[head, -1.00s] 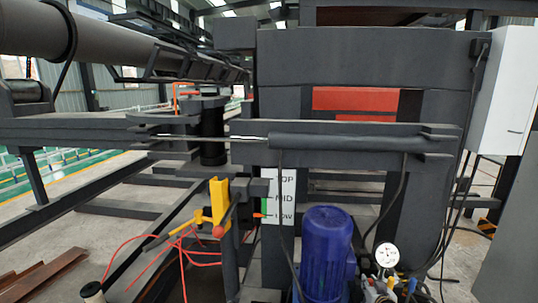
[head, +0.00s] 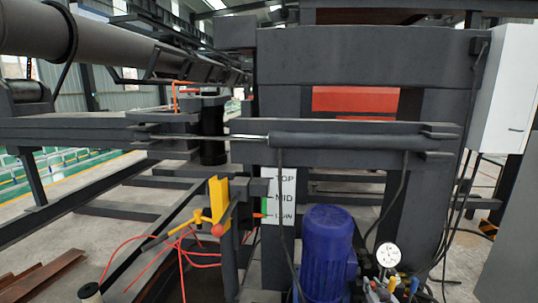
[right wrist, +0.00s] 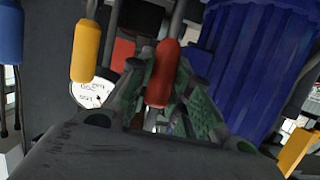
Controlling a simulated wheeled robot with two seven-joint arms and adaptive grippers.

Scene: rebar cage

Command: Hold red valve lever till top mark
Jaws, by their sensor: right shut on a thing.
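The red valve lever (right wrist: 163,75) stands in the middle of the right wrist view. My right gripper (right wrist: 168,82) has its green-padded fingers on both sides of it and is shut on it. In the head view the levers' tops (head: 392,284) show at the bottom edge, partly cut off, and the gripper is hard to make out there. My left gripper is not in view.
A yellow lever (right wrist: 86,50) and a blue lever (right wrist: 10,35) stand left of the red one. The blue motor (head: 326,250) is close by, left of the round gauge (head: 388,255). A yellow bracket (head: 218,200) with red hoses is farther left.

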